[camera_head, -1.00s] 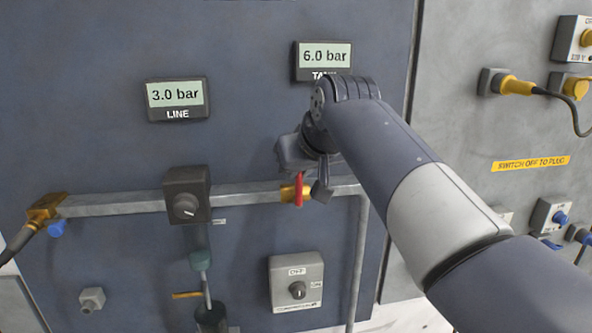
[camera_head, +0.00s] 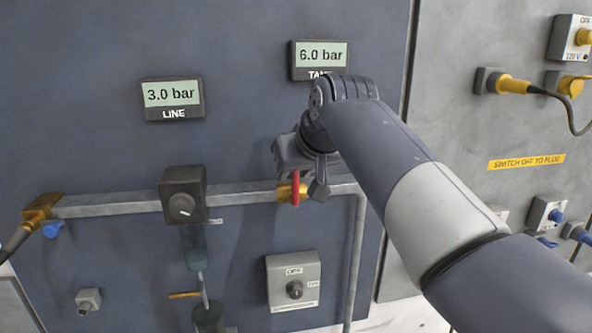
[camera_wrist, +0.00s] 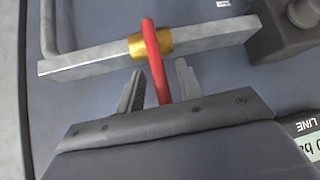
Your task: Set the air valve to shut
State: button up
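The air valve is a brass fitting (camera_head: 286,192) on the grey horizontal pipe, with a red lever (camera_head: 295,188). In the wrist view the red lever (camera_wrist: 151,45) lies across the pipe, roughly square to it, over the brass body (camera_wrist: 137,45). My gripper (camera_wrist: 160,70) is open, with one finger on each side of the lever. Gaps show between the lever and both fingers. In the head view my gripper (camera_head: 308,180) is at the valve, and its wrist hides part of it. The tank display (camera_head: 320,56) reads 6.0 bar; the line display (camera_head: 172,95) reads 3.0 bar.
A dark regulator with a round knob (camera_head: 182,207) sits on the pipe left of the valve. A grey switch box (camera_head: 294,281) is below. A brass coupling with a hose (camera_head: 42,208) is at the pipe's left end. Sockets and a yellow plug (camera_head: 513,86) are at right.

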jog(key=b+v, duration=0.1)
jog(key=v, duration=0.9)
jog(key=shift+s+r, duration=0.2)
jog(key=shift+s, duration=0.15)
jog(key=shift+d, duration=0.1)
jog(key=p+x, duration=0.1)
jog(key=x, duration=0.9)
jog(key=shift+w+f, duration=0.2)
jog(key=shift+w, duration=0.15)
jog(key=shift+a, duration=0.25)
jog(key=shift+d, duration=0.1)
